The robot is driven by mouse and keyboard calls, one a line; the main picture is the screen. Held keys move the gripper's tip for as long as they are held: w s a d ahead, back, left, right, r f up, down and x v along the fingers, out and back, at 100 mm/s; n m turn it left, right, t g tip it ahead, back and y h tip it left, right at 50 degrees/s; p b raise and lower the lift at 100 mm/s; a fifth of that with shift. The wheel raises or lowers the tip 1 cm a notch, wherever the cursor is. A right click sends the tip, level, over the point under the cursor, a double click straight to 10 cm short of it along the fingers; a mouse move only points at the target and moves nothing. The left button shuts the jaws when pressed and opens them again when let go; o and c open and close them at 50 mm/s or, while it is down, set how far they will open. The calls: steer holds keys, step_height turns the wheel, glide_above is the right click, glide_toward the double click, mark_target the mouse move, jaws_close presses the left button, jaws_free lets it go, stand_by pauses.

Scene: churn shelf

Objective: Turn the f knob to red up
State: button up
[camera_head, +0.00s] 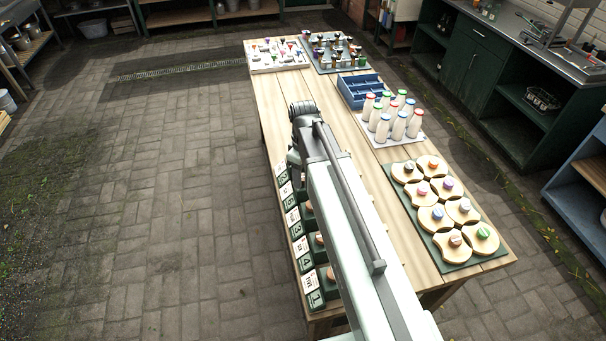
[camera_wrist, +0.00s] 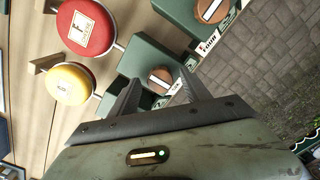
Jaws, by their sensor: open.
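In the wrist view, my gripper (camera_wrist: 158,76) is open, with its two fingers spread at either side of a round wooden knob (camera_wrist: 162,80) with a pale bar, on a green block. The fingers look empty; I cannot tell whether they touch the knob. A red disc (camera_wrist: 85,27) with a white label that seems to carry an F lies at the upper left. A yellow disc (camera_wrist: 70,83) with a small white label is below it. I cannot tell for certain which knob is f. In the head view, my arm hides my gripper and part of the green row.
Another green block with a wooden knob (camera_wrist: 211,9) is at the upper right of the wrist view. In the head view, the wooden table (camera_head: 272,95) bears white bottles (camera_head: 399,127), a blue crate (camera_head: 352,90) and a board of round wooden pieces (camera_head: 437,222). Paved floor (camera_head: 150,200) lies clear at left.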

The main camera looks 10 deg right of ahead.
mark_target(303, 177)
step_height(303, 177, up, 8)
steer(key=p, duration=0.8)
steer(key=shift+f, duration=0.1)
